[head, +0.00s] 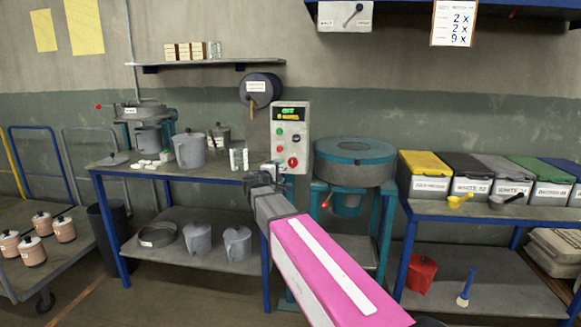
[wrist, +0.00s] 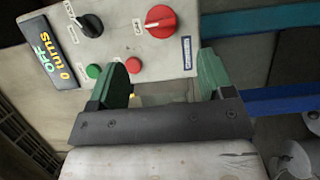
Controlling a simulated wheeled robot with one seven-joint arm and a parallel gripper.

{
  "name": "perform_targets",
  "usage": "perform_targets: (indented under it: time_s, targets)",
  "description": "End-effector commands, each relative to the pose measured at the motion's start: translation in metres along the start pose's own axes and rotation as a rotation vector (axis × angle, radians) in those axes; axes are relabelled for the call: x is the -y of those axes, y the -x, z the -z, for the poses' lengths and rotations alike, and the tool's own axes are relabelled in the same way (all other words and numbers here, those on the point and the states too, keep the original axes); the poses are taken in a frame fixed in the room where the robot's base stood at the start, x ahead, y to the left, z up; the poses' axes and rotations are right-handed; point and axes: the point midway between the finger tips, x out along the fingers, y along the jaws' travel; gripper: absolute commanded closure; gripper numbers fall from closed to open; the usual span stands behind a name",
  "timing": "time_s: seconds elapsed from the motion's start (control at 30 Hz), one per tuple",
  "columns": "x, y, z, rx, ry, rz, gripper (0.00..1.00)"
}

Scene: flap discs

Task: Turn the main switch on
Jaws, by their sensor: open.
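The red knob also shows low on the box in the head view (head: 293,162). The box's display (wrist: 52,56) reads "OFF" and "0 turns". My gripper (wrist: 163,75) is open and empty, with green fingers apart. In the wrist view the red knob lies beyond and above the gap between the fingertips. In the head view my gripper (head: 262,174) is just below-left of the box.
A black knob (wrist: 90,25), a green button (wrist: 93,71) and a red button (wrist: 134,65) share the panel. White blocks (head: 239,159) and a grey jug (head: 189,151) stand left of my gripper. A round teal-and-grey machine (head: 354,160) stands close on the right.

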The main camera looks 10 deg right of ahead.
Motion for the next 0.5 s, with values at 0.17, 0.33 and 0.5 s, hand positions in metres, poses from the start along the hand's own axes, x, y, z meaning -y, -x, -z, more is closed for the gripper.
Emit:
perform_targets:
  time_s: [0.17,0.33,0.5]
  targets:
    - [0.001,-0.035,0.002,0.003,0.0,0.001,0.26]
    - [0.001,-0.063,0.001,0.002,0.0,0.002,0.26]
    - [0.001,-0.082,0.001,0.0,0.0,0.002,0.26]
